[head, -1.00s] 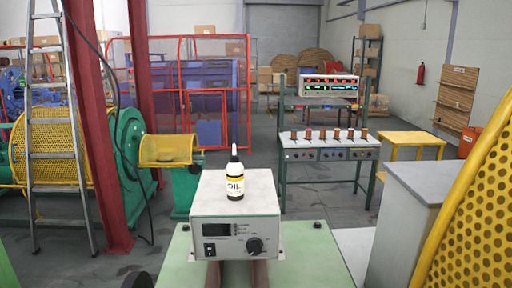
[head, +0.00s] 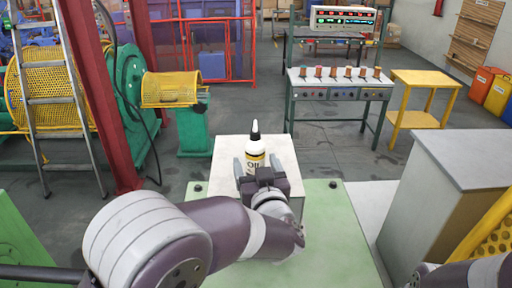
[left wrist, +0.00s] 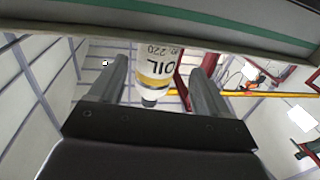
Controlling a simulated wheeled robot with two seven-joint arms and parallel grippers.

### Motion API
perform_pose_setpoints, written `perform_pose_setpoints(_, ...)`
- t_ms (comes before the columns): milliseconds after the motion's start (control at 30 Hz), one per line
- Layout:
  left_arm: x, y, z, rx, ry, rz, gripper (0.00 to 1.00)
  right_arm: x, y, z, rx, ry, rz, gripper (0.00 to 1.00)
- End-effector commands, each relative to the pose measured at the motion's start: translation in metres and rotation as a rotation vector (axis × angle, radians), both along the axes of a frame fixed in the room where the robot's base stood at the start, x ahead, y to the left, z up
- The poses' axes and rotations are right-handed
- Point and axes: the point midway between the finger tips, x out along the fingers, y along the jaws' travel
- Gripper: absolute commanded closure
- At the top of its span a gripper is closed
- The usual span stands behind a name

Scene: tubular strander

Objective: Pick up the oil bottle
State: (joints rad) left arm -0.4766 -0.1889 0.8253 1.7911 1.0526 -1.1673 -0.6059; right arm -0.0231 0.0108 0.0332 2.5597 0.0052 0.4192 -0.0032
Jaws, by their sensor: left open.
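The oil bottle (head: 255,151) is white with a yellow and black label and a dark cap with a pale tip. It stands upright on the light top of the control box (head: 285,149). My left gripper (head: 256,168) is at the near side of the bottle with its fingers open. In the left wrist view the bottle (left wrist: 160,62) appears upside down, between the two open fingers (left wrist: 162,78). I see no clear grip on it. The gripper hides the bottle's lower part in the head view. My right gripper is not in view.
The box stands on a pale green surface (head: 335,225). A grey cabinet (head: 465,150) is at the right. A bench with several spools (head: 340,85) and a yellow table (head: 425,78) stand behind. A ladder (head: 55,100) and red post (head: 95,100) are at the left.

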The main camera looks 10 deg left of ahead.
Motion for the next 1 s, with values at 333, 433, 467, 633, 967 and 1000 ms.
perform_pose_setpoints(333, 0.05, 0.019, 0.002, -0.001, 0.002, 0.0, 0.23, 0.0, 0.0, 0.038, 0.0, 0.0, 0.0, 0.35)
perform_pose_setpoints(433, 0.056, 0.021, -0.001, -0.001, 0.002, -0.002, 0.23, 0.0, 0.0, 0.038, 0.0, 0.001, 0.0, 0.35)
perform_pose_setpoints(467, 0.056, 0.021, -0.002, -0.001, 0.002, -0.003, 0.23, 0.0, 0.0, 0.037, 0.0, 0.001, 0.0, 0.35)
perform_pose_setpoints(633, 0.055, 0.021, -0.002, -0.002, 0.001, -0.003, 0.33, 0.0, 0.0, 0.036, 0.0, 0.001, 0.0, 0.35)
perform_pose_setpoints(967, 0.055, 0.021, -0.001, -0.001, 0.0, -0.003, 0.84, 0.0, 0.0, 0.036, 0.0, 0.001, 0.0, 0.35)
perform_pose_setpoints(1000, 0.055, 0.021, -0.001, -0.001, 0.0, -0.003, 0.84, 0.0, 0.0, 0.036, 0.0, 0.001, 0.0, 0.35)
